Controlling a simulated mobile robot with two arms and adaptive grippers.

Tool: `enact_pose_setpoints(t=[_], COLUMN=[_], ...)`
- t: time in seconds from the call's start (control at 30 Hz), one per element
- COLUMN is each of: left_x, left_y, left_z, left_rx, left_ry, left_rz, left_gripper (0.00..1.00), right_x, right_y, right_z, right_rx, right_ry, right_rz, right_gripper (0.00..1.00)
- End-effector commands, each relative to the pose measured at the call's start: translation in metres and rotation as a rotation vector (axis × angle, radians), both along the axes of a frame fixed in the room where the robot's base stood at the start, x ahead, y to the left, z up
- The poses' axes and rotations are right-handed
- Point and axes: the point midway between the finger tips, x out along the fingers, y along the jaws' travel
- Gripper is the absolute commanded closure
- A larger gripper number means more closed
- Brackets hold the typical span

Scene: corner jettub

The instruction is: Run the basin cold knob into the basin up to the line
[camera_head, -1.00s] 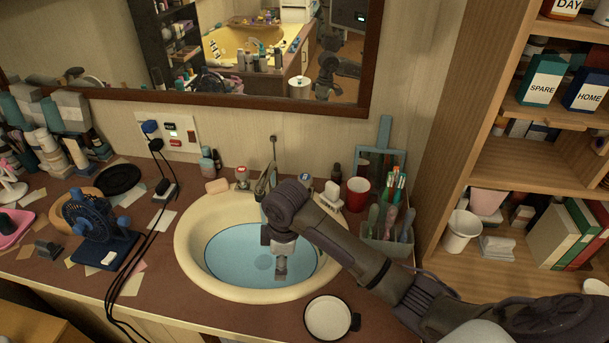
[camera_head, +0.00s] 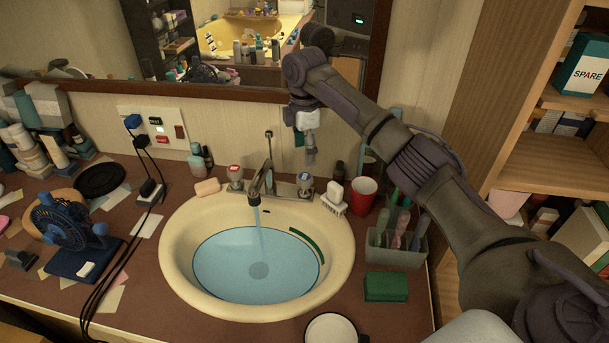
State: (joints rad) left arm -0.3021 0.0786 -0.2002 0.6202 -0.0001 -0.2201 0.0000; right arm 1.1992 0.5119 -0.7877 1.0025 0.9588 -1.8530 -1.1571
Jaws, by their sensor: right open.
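The cream basin (camera_head: 176,262) holds pale blue water (camera_head: 225,265). A thin stream runs from the metal faucet (camera_head: 262,180) into it. A green curved line (camera_head: 308,243) marks the inner right wall, just outside the water's edge. The cold knob (camera_head: 305,184), with a blue cap, stands right of the faucet; the hot knob (camera_head: 235,174), with a red cap, stands left. My right gripper (camera_head: 310,157) is open and points down just above the cold knob, apparently apart from it. My left gripper is out of view.
A white brush (camera_head: 334,198) and red cup (camera_head: 362,193) stand right of the cold knob. A soap bar (camera_head: 207,187) lies left of the hot knob. A green sponge (camera_head: 386,287) and white mug (camera_head: 331,329) are at front right. The mirror (camera_head: 240,90) is close behind my arm.

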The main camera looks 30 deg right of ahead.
Motion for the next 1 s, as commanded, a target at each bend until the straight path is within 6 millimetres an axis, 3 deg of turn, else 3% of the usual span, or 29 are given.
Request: enact_pose_setpoints(t=[0.2, 0.4, 0.6, 0.87, 1.0], left_x=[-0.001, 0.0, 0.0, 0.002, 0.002], left_y=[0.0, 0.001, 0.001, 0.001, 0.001], left_z=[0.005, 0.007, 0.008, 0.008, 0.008], left_rx=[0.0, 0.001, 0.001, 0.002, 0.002], left_ry=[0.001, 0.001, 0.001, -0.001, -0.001], left_rz=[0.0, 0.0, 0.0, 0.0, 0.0], left_gripper=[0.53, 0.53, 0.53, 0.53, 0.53], right_x=[-0.001, -0.001, 0.0, 0.0, 0.0], right_y=[0.0, 0.0, 0.0, 0.0, 0.0], right_z=[-0.048, -0.078, -0.091, -0.092, -0.092], right_rx=[-0.002, -0.001, -0.001, -0.001, -0.001], right_ry=[0.003, 0.001, -0.001, -0.001, -0.002], right_rz=[-0.001, -0.001, -0.001, -0.001, -0.001], right_gripper=[0.28, 0.28, 0.28, 0.28, 0.49])
